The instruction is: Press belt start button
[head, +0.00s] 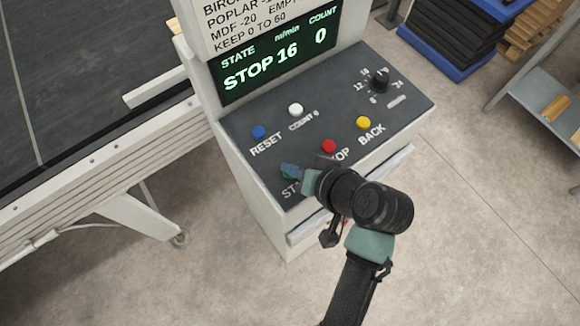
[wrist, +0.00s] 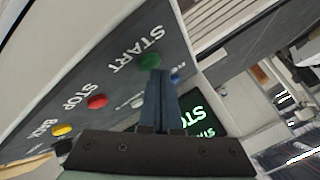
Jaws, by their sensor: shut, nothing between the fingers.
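The green START button (wrist: 150,61) sits on the dark control panel (head: 340,100). In the head view it is mostly hidden behind my gripper (head: 289,169), with a bit of green showing at the tip. In the wrist view, my gripper (wrist: 157,78) is shut and empty, and its blue fingertips appear right at the lower edge of the green button. I cannot tell whether they touch it. The display (head: 279,58) reads STOP, 16 m/min, count 0.
A red STOP button (head: 328,146), yellow BACK button (head: 363,122), blue RESET button (head: 258,132), white count button (head: 295,109) and black knob (head: 380,78) share the panel. The conveyor (head: 100,147) stands at left. Open floor lies right of the console.

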